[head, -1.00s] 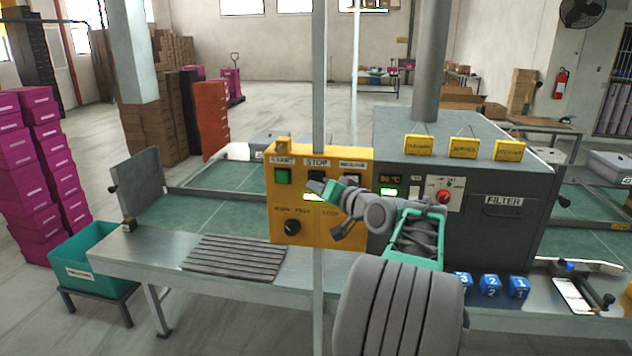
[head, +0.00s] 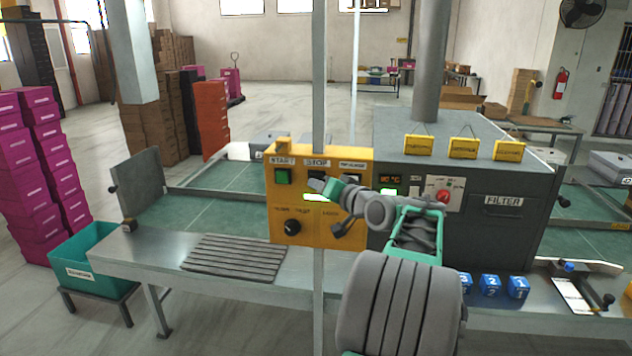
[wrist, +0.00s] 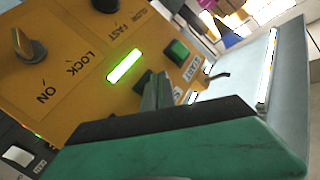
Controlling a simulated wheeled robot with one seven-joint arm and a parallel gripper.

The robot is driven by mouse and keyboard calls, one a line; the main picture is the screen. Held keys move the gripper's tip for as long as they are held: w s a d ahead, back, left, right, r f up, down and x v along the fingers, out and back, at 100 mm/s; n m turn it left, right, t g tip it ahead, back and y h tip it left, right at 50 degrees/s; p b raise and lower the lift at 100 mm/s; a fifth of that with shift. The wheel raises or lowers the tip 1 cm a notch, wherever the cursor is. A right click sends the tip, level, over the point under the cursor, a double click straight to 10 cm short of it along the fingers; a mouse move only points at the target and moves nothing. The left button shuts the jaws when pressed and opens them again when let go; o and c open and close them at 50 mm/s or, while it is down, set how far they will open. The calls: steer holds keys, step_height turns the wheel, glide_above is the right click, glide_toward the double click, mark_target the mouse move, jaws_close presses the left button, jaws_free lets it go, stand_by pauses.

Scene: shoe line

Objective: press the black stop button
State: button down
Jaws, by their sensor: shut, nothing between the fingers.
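The yellow control panel (head: 330,231) stands over the near edge of the line. Its black stop button (head: 316,174) sits under the STOP label, right of the green start button (head: 283,176). My gripper (head: 313,186) is shut and empty, its tip in front of the panel at the stop button's lower edge. In the wrist view, the shut fingers (wrist: 156,92) cover part of the dark stop button (wrist: 142,82), beside the lit green bar (wrist: 124,66). I cannot tell whether the tip touches the button.
A black knob (head: 292,227) and a lock switch (head: 338,230) sit lower on the panel. A thin grey post (head: 320,80) rises behind it. The dark grey filter machine (head: 490,235) stands to the right. The metal bench (head: 150,258) runs below.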

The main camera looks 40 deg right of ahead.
steer(key=shift+w+d, duration=0.25)
steer(key=shift+d, duration=0.05)
stand_by(0.5)
stand_by(0.3)
steer(key=shift+s+a+b, duration=0.5)
steer(key=shift+s+a, duration=0.1)
steer(key=shift+a, duration=0.15)
steer(key=shift+s+a+b, duration=0.7)
steer(key=shift+s+a, duration=0.1)
steer(key=shift+a, duration=0.2)
steer(key=shift+s+a+b, duration=0.65)
steer(key=shift+s+a, duration=0.1)
steer(key=shift+a, duration=0.25)
